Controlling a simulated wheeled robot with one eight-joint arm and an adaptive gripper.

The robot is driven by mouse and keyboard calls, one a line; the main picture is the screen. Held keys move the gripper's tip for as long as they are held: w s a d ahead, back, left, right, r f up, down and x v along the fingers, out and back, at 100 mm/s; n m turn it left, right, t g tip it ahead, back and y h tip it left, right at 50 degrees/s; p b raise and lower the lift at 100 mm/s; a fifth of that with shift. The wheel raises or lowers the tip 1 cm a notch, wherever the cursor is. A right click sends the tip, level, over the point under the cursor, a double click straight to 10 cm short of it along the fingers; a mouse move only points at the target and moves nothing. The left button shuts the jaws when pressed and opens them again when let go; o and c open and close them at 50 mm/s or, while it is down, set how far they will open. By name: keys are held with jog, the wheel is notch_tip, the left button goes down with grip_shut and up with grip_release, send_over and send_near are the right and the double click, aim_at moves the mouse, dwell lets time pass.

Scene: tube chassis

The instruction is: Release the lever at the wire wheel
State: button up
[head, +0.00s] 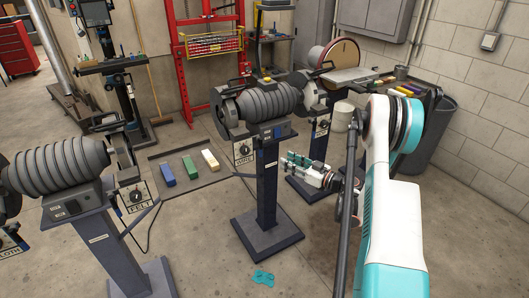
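Several pedestal machines with ribbed grey housings stand here. Each has a dial box with a label. One label, on the front left machine (62,168), reads FELT (137,199). The middle machine (262,104) has a dial box (243,152) whose label is too small to read surely. Behind it, a further machine has a dial box (320,127), also too small to read. I cannot tell which one carries the wire wheel, and no lever shows clearly. My gripper (288,160) is low, right of the middle machine's blue pedestal. Its fingers are too small to judge their opening.
A disc sander (335,58) and a grey bin (432,130) stand at the right by the block wall. Blue, green and yellow-white bars lie on a floor mat (200,181). A teal cloth-like patch (262,277) is on the floor. Cables trail between pedestals.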

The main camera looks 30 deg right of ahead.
aim_at(261, 147)
jog(key=b+x, duration=0.3)
jog(key=x, duration=1)
jog(key=shift+c, duration=0.6)
grip_shut()
